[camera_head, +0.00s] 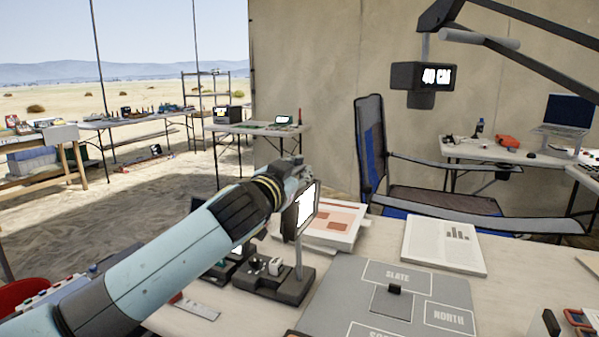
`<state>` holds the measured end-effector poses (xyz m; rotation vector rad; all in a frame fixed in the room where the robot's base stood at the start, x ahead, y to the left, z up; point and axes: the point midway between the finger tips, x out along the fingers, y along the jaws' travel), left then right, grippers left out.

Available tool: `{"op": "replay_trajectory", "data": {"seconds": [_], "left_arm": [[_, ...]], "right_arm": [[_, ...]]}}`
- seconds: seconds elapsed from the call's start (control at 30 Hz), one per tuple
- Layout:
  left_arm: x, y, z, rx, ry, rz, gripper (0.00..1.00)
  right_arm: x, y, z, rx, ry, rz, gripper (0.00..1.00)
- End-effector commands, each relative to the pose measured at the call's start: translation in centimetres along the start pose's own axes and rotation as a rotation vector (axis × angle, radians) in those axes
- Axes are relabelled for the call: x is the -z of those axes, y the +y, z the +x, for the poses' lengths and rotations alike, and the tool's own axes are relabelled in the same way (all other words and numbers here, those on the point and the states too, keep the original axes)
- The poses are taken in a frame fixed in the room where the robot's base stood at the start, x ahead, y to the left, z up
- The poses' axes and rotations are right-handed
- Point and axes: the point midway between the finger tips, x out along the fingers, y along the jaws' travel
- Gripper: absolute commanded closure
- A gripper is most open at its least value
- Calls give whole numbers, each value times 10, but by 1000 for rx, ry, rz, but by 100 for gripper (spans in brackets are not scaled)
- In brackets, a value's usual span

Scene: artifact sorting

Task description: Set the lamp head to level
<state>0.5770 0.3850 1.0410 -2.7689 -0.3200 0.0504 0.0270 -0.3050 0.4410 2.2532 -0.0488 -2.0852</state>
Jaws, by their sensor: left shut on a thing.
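The lamp head (306,207) is a dark-framed panel with a bright white face, in the head view just left of centre. It stands on a thin post above a dark base (275,283) with small knobs and a white switch. The panel looks tilted in the picture; its exact angle is hard to tell. My left arm reaches in from the lower left, and my left gripper (292,188) is at the lamp head's upper left side, shut on it. My own wrist hides the fingers and part of the panel. My right gripper is not in view.
A grey mat (345,300) marked SLATE and NORTH lies right of the base, with a small black piece on it. Printed sheets (445,245) lie behind. A black box (421,78) reading 40 CM hangs above. A chair (372,150) stands beyond the table.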

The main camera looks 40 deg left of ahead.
Motion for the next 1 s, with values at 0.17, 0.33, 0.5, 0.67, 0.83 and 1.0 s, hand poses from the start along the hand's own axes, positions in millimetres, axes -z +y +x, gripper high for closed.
{"op": "replay_trajectory", "data": {"seconds": [0.17, 0.33, 0.5, 0.67, 0.83, 1.0], "left_arm": [[-2, 0, 0, 1, -4, 4, 100], [-2, 0, 0, 1, -4, 4, 73], [0, 0, 0, 1, -1, 3, 66], [0, 0, -1, 1, 1, 3, 66], [0, 0, -17, -1, 0, 4, 66], [-2, 0, -54, -2, -4, 6, 66]], "right_arm": [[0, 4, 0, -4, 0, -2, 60], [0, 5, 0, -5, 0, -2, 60], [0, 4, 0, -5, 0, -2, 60], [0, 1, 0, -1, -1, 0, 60], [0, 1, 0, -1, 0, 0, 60], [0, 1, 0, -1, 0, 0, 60]]}}
